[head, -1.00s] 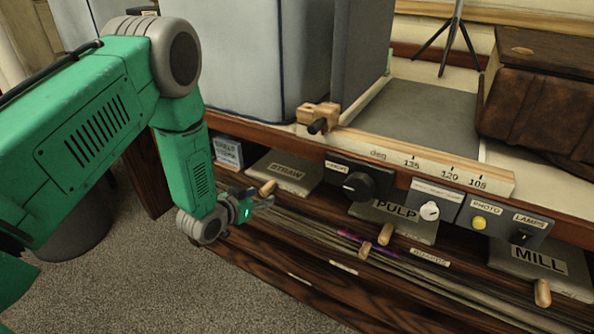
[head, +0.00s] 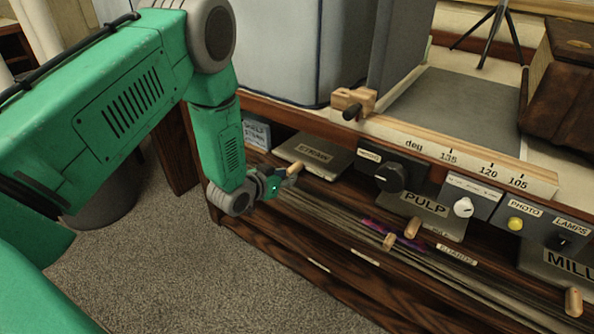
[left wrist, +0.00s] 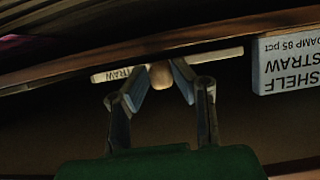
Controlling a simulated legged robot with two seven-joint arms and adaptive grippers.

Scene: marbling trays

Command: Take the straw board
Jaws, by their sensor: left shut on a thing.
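The straw board (head: 318,155) is a flat grey sheet with a white label, lying in the shelf slot under the bench top. A wooden knob (head: 295,168) is on its front edge. My left gripper (head: 284,179) is at this knob, shut on it. In the left wrist view, the board's edge with an upside-down STRAW label (left wrist: 124,74) shows behind the fingers. The knob (left wrist: 160,76) sits between the two fingertips (left wrist: 161,80). Most of the board is hidden under the bench in that view. My right gripper is not in view.
A shelf sign (head: 256,133) stands left of the board. To the right are a black dial (head: 390,178), the PULP board (head: 425,205) and the MILL board (head: 560,262), with knobs. The bench's wooden ruler (head: 450,160) overhangs the slots. Carpeted floor in front is clear.

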